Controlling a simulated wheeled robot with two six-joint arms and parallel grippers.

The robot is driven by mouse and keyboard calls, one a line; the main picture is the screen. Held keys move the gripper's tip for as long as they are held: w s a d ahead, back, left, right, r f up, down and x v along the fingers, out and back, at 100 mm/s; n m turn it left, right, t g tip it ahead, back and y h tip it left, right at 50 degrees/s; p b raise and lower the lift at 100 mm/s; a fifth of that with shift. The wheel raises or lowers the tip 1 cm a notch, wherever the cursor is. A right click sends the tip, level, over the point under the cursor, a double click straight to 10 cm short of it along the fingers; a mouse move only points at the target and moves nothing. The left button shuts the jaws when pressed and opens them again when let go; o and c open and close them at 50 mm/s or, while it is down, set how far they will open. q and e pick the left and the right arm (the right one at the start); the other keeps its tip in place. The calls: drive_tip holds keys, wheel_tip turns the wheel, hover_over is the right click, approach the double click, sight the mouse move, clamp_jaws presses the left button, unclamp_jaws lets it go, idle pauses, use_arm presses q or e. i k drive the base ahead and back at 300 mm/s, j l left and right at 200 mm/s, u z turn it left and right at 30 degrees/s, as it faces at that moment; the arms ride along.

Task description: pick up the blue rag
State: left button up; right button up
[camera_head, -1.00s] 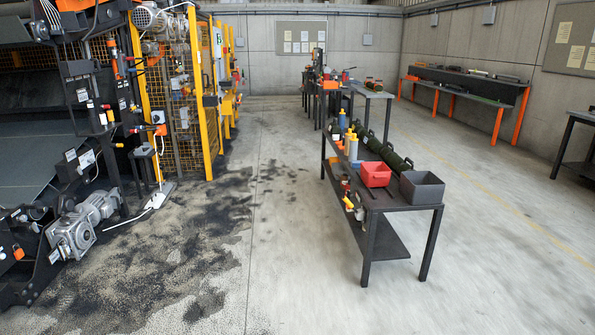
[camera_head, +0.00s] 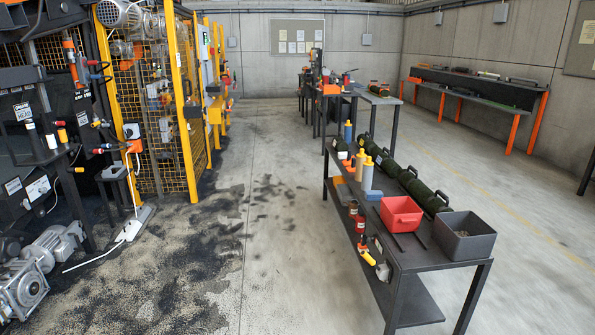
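A small flat blue item (camera_head: 373,195) lies on the dark workbench (camera_head: 418,256), just behind and left of the red bin (camera_head: 401,214). It may be the blue rag, but it is too small to tell. Neither of my grippers shows in the head view.
A grey bin (camera_head: 463,236) stands on the bench's near end, and yellow-capped bottles (camera_head: 367,174) stand farther back. Dark green cylinders (camera_head: 408,178) lie along its right side. Yellow-framed machine fencing (camera_head: 150,110) lines the left. The stained floor (camera_head: 262,220) between is clear.

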sight(369, 195)
drive_tip(key=i, duration=1.65)
drive_tip(key=i+z, duration=0.15)
drive_tip(key=i, duration=0.25)
drive_tip(key=i+j+z, duration=0.2)
drive_tip(key=i, duration=0.2)
drive_tip(key=i+j+z, duration=0.15)
drive_tip(key=i, duration=0.3)
drive_tip(key=i+j+z, duration=0.2)
drive_tip(key=i, duration=0.2)
